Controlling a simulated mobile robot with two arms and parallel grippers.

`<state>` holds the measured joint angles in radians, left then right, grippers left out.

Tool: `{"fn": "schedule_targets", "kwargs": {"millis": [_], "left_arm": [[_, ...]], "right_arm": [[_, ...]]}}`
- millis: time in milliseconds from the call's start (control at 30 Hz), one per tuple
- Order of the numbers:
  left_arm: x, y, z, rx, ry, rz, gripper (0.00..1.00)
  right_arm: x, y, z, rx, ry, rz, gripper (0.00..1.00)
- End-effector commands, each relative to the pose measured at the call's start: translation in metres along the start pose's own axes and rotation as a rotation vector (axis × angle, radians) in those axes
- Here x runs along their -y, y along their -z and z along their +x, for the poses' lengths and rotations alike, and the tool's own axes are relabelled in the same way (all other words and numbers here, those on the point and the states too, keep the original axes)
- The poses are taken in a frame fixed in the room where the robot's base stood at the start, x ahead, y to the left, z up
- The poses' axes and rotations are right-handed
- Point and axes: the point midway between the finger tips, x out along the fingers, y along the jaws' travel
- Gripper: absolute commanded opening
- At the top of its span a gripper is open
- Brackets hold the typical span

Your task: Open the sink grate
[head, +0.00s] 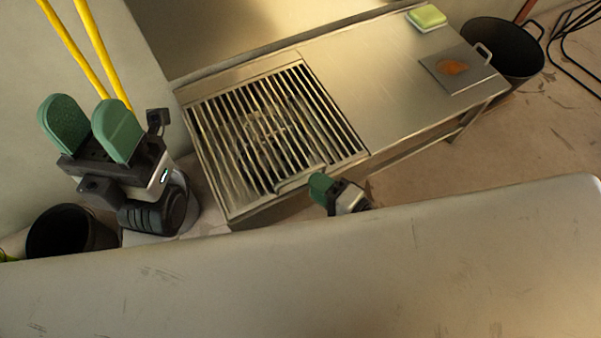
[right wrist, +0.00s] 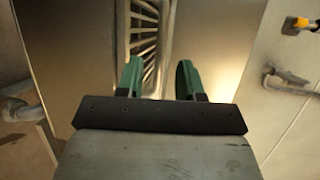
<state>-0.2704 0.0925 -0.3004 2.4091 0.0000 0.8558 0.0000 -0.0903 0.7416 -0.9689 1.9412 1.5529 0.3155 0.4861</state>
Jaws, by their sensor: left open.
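The sink grate (head: 270,125), a set of parallel metal bars, lies flat and closed over the sink at the left end of the steel counter. A handle-like metal piece (head: 303,179) is at its front edge. My right gripper (head: 320,187) is low beside this front edge, partly hidden by the pale surface in front. In the right wrist view its green fingers (right wrist: 160,80) are apart, with the grate bars (right wrist: 150,42) beyond them and nothing visibly held. My left gripper (head: 90,128) is raised left of the sink, its fingers apart and empty.
A large pale scratched surface (head: 330,265) spans the foreground. The steel counter (head: 365,85) holds a green sponge (head: 427,17) and a square plate (head: 462,70) with an orange-brown patch. Black buckets stand at the right (head: 505,50) and lower left (head: 68,232). Yellow poles (head: 90,45) lean behind my left gripper.

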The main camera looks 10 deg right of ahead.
Motion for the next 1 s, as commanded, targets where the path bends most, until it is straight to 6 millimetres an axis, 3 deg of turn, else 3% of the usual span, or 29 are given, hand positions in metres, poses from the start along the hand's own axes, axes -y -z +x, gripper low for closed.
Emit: {"fn": "schedule_targets", "kwargs": {"millis": [100, 300, 667, 700, 933, 1000], "left_arm": [[0.000, 0.000, 0.000, 0.002, 0.000, 0.000, 0.47], [0.000, 0.000, -0.001, 0.002, 0.000, 0.000, 0.47], [0.000, -0.001, 0.000, 0.002, -0.001, 0.000, 0.47], [0.000, -0.001, 0.000, 0.002, -0.001, 0.000, 0.47], [0.000, -0.001, 0.000, 0.003, -0.001, 0.000, 0.47], [0.000, -0.001, 0.000, 0.003, -0.001, 0.000, 0.47]], "right_arm": [[0.001, 0.000, 0.024, -0.001, 0.003, 0.000, 0.37], [0.000, 0.000, 0.048, 0.001, 0.001, -0.001, 0.37], [0.000, 0.000, 0.054, 0.001, -0.001, -0.002, 0.37], [0.000, 0.000, 0.054, 0.001, -0.001, -0.002, 0.35], [0.000, 0.000, 0.054, 0.000, -0.001, -0.002, 0.00], [0.000, 0.000, 0.054, 0.000, -0.001, -0.002, 0.00]]}}
